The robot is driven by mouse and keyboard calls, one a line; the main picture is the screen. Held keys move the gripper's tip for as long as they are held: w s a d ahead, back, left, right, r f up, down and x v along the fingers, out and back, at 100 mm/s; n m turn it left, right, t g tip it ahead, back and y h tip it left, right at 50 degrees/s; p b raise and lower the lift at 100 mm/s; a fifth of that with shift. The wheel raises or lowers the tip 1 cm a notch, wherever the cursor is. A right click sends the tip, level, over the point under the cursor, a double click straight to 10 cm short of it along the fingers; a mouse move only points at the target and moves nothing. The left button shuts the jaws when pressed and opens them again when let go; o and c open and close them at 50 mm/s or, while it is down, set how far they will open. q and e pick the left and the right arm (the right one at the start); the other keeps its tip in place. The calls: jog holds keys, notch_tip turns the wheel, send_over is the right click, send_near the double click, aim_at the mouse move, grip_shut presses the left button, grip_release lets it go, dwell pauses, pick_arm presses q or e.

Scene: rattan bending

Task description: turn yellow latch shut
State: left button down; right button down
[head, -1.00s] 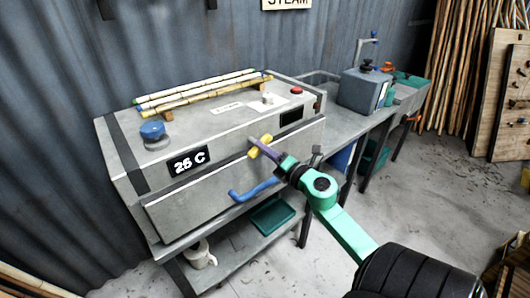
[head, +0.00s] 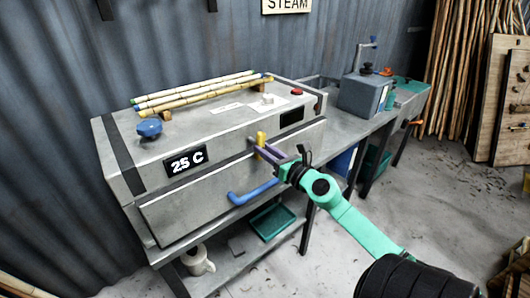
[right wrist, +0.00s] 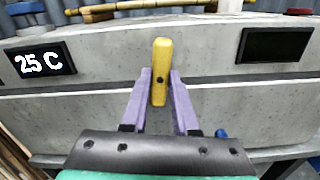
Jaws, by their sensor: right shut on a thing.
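The yellow latch (head: 261,139) sits on the front of the grey steam box (head: 130,148), at the seam between the lid and the front door (head: 200,198). It stands upright, as the right wrist view also shows (right wrist: 161,60). My right gripper (head: 262,150) has its purple fingers on either side of the latch's lower part and is shut on it. The fingertips also show in the right wrist view (right wrist: 160,78). The blue door handle (head: 253,192) is below the latch. My left gripper is not in view.
Several bamboo poles (head: 200,91) lie on top of the box. A blue knob (head: 149,127) and a red button (head: 297,92) are also on top. A green tray (head: 272,222) and a white jug (head: 198,260) are on the shelf below. A grey tank (head: 362,95) stands further right.

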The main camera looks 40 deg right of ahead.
jog(key=shift+n, duration=0.8)
jog(key=c, duration=0.7)
grip_release()
jog(key=s+b, duration=0.6)
jog(key=s, duration=0.8)
jog(key=shift+s+a+b, duration=0.15)
jog(key=shift+s+b, duration=0.15)
jog(key=shift+s, duration=0.05)
